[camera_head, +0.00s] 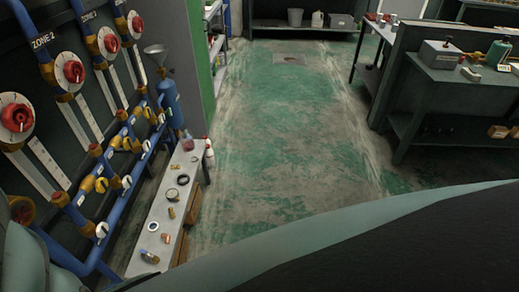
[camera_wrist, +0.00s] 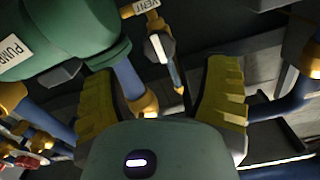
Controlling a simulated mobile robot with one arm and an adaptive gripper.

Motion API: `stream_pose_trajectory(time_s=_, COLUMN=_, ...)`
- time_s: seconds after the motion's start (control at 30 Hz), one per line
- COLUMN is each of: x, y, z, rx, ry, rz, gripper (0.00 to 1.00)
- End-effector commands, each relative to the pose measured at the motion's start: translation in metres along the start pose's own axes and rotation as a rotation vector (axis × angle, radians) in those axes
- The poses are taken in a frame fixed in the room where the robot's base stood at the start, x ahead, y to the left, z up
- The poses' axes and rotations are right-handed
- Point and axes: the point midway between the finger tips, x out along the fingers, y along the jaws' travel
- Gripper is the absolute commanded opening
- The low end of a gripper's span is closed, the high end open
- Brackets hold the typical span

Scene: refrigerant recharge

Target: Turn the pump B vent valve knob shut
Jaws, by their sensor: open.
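In the wrist view, a vent valve knob (camera_wrist: 160,47), pale with a dark edge, sits on a brass fitting at upper middle. A VENT tag (camera_wrist: 140,8) is just above it. A green pump (camera_wrist: 75,30) is at upper left, and its PUMP label (camera_wrist: 14,50) is cut off, so the letter cannot be read. My gripper (camera_wrist: 158,75) is open and empty, with its yellow ridged fingers well apart. The knob appears between and beyond the fingertips, apparently untouched. The head view shows neither this pump nor my gripper.
Blue pipes (camera_wrist: 290,105) with brass fittings run close by on both sides in the wrist view. In the head view, a bench with small parts (camera_head: 155,240) stands beside the zone panel (camera_head: 85,100) at left. The green floor (camera_head: 275,130) is clear.

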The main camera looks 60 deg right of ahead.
Motion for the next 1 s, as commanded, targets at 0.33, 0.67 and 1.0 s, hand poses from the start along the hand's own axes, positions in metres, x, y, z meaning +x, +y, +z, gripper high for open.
stream_pose_trajectory(time_s=0.33, x=0.044, y=-0.001, z=0.001, rx=-0.002, ry=0.002, rz=-0.002, gripper=0.74)
stream_pose_trajectory(time_s=0.67, x=0.062, y=-0.001, z=0.0, rx=0.0, ry=0.0, rz=-0.001, gripper=0.74)
stream_pose_trajectory(time_s=1.0, x=0.062, y=0.0, z=0.0, rx=0.0, ry=-0.001, rz=0.0, gripper=0.71)
